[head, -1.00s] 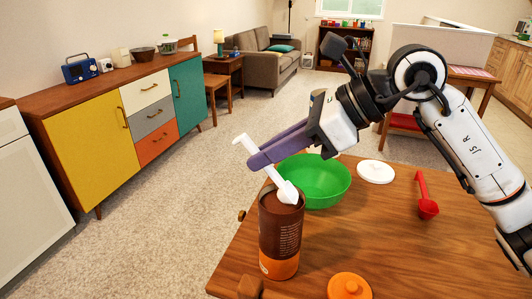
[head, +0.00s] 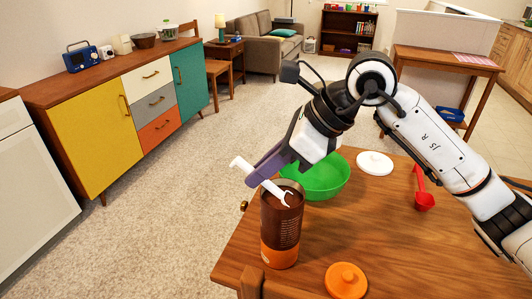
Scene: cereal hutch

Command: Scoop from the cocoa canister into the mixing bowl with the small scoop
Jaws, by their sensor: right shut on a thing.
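The cocoa canister (head: 281,232) is brown with an orange base and stands open on the wooden table near its left edge. My right gripper (head: 254,180) has purple fingers and is shut on a small white scoop (head: 240,165). The scoop is tilted, its handle end up to the left and its lower end (head: 284,196) at the canister's mouth. I cannot tell how deep it sits or whether it holds cocoa. The green mixing bowl (head: 328,178) stands behind the canister, partly hidden by my right gripper. My left gripper is not in view.
An orange lid (head: 345,281) lies at the table's front. A white lid (head: 374,163) and a red scoop (head: 423,195) lie right of the bowl. The wooden table (head: 385,228) is clear in its middle. A colourful sideboard (head: 150,105) stands far left.

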